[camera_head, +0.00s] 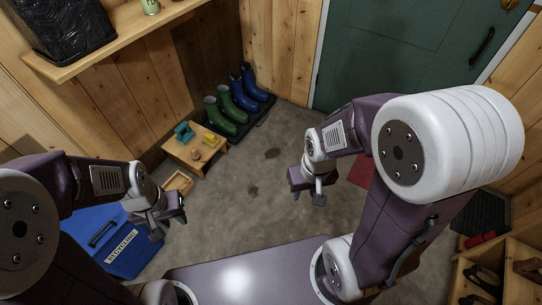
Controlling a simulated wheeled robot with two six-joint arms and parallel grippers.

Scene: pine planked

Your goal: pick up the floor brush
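I cannot clearly make out a floor brush. A small wooden stool (172,150) by the left wall carries a teal item (184,132), a yellow item (211,140) and a small tan item (196,155); they are too small to name surely. A shallow wooden tray or box (178,183) lies on the floor in front of the stool. My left gripper (170,222) is open and empty, above the floor beside the blue bin. My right gripper (308,196) is open and empty, above the floor at centre right, far from the stool.
A blue recycling bin (128,257) stands at lower left. Green boots (233,110) and blue boots (248,85) stand on a dark mat behind the stool. A red mat (361,173) lies by the green door (400,50). A wooden shoe rack (512,263) is at lower right. The middle floor is clear.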

